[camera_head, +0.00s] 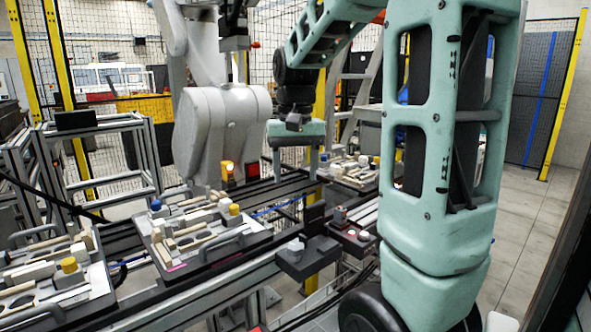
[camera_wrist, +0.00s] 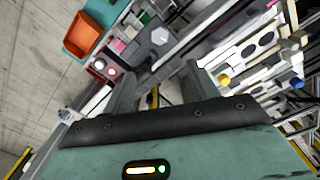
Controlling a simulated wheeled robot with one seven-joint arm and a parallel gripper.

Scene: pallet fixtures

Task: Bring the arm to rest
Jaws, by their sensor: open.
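My teal arm rises on the right of the head view and bends over toward the middle. My gripper (camera_head: 296,155) hangs from it, pointing down above the line of rails and fixtures. In the wrist view my gripper (camera_wrist: 165,92) shows its two grey fingers spread apart with nothing between them. No part is held. What lies right under the fingertips in the head view is hard to make out.
Pallets with pale and coloured parts (camera_head: 258,240) (camera_head: 105,300) sit on the conveyor at left; another (camera_head: 345,183) is behind. A dark fixture (camera_head: 308,262) stands in front. A large grey robot (camera_head: 215,130) is close at left. The wrist view shows an orange bin (camera_wrist: 82,38).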

